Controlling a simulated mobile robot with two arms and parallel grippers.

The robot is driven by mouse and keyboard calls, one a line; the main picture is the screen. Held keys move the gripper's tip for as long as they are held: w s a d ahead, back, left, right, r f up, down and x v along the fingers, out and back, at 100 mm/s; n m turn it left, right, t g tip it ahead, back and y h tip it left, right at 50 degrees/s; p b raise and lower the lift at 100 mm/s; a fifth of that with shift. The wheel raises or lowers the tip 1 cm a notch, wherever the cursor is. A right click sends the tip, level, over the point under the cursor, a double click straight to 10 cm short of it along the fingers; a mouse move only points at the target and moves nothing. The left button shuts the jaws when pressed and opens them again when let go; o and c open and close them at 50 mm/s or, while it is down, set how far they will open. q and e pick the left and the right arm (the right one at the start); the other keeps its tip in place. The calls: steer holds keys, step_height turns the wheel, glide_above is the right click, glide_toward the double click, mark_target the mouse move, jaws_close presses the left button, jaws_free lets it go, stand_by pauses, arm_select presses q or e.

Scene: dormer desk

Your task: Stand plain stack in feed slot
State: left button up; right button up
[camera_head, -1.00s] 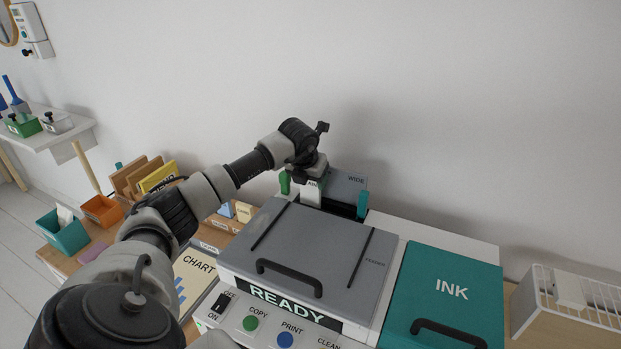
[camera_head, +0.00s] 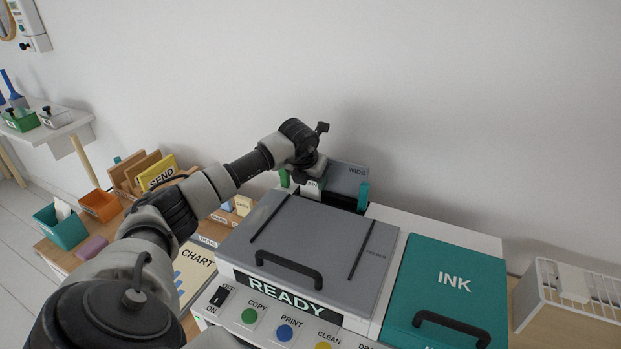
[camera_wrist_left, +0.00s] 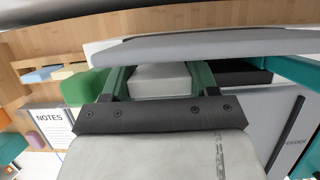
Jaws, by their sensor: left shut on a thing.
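The plain stack (camera_head: 313,187) is a white block, its label partly covered so that only "AIN" reads. My left gripper (camera_head: 311,177) is shut on it from above, at the back of the grey printer. In the left wrist view, the pale stack (camera_wrist_left: 160,80) sits between the two green fingers of the gripper (camera_wrist_left: 160,72). The stack is upright at the feed slot (camera_head: 337,201), between a green guide (camera_head: 284,178) and a teal guide (camera_head: 363,196). Its lower end is hidden behind the lid edge, so I cannot tell whether it touches the bottom. My right gripper is out of view.
A grey "WIDE" panel (camera_head: 347,177) stands behind the slot. The printer lid (camera_head: 310,240) is shut in front. The teal INK cover (camera_head: 450,285) is at the right. A wooden rack (camera_head: 135,172), a teal bin (camera_head: 63,230) and an orange bin (camera_head: 100,206) stand left.

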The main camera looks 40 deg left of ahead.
arm_select(q)
steer(key=shift+f, duration=0.3)
steer(key=o, duration=1)
steer(key=shift+r, duration=0.1)
steer(key=b+v, duration=0.2)
steer(key=v, duration=0.8)
steer(key=shift+s+r, duration=0.2)
steer(key=shift+r, duration=0.15)
